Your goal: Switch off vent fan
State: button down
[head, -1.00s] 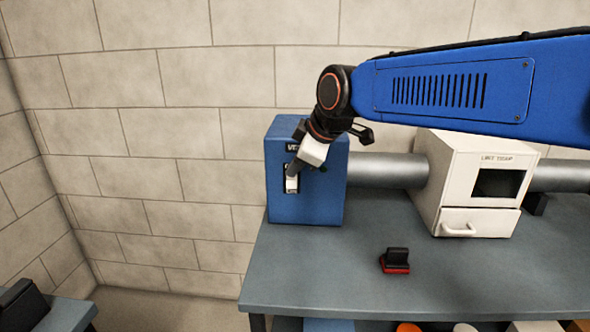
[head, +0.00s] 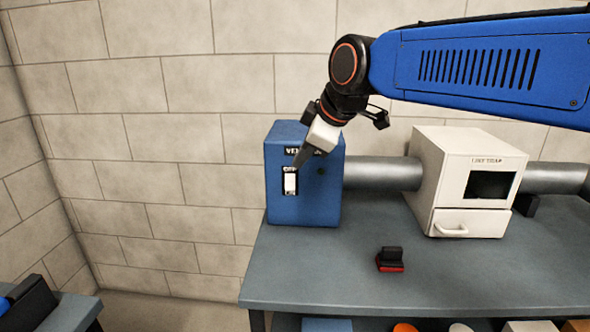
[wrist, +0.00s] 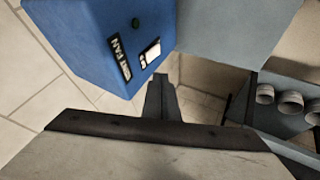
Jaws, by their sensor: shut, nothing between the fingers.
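The blue vent fan box (head: 303,212) stands at the left end of the bench, its front labelled VENT FAN. A white rocker switch (head: 290,184) in a dark frame is on its front; the wrist view also shows the switch (wrist: 150,53) beside the label. I cannot tell which way the rocker is tipped. My gripper (head: 298,163) is shut and empty, its tips pointing down near the top of the switch. In the wrist view the shut fingers (wrist: 159,88) appear just below the box, apart from the switch. A small dark green lamp (wrist: 135,22) is on the box front.
A grey duct (head: 383,173) runs from the fan box to a white lint trap box (head: 447,188) with a drawer. A black and red brush (head: 390,259) lies on the grey bench (head: 330,280). The bench front is mostly clear.

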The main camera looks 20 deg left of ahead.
jog(key=shift+w+r+v, duration=0.1)
jog(key=shift+w+v, duration=0.1)
jog(key=shift+v, duration=0.8)
jog(key=shift+w+r+v, duration=0.15)
jog(key=shift+w+v, duration=0.05)
jog(key=shift+v, duration=0.8)
